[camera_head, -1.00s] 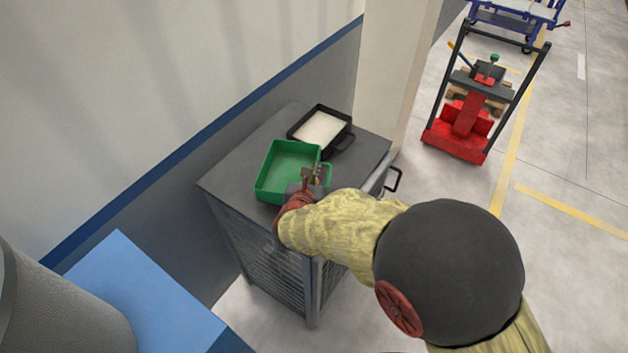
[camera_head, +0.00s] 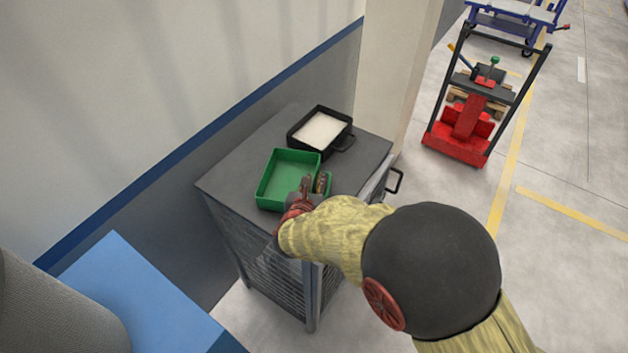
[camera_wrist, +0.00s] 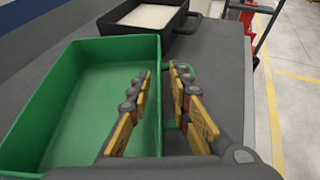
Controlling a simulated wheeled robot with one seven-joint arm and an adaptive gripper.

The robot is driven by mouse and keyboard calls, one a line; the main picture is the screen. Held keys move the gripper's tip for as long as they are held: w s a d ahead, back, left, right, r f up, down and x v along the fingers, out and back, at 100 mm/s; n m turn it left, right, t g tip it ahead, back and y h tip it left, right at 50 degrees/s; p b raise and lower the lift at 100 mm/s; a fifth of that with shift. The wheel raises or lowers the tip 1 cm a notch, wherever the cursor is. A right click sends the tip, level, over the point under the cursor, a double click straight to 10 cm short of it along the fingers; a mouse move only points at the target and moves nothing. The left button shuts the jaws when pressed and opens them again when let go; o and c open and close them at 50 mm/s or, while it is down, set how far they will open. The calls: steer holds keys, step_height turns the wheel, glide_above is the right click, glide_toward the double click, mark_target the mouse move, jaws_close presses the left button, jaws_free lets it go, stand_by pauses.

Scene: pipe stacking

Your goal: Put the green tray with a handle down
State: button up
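The green tray (camera_head: 276,192) is on or just above the front part of the grey cabinet top; it also shows in the wrist view (camera_wrist: 85,115). Its handle (camera_wrist: 184,68) is on the right side, partly hidden behind my fingers. My gripper (camera_wrist: 160,70) reaches over the tray's right wall, one finger inside the wall and the other outside by the handle. It also shows in the head view (camera_head: 313,180). Its fingers stand apart, with a visible gap on both sides of the wall. The tray looks empty and about level.
The grey cabinet top (camera_head: 232,180) has free room left of the tray. A black tray (camera_head: 346,128) with white contents stands close behind the green one. A wall is at the left and a pillar (camera_head: 392,70) behind. A red stacker (camera_head: 465,125) stands on the floor at the right.

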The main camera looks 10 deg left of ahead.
steer(key=shift+r, duration=0.1)
steer(key=shift+r, duration=0.2)
steer(key=p+v, duration=0.3)
steer(key=v, duration=0.9)
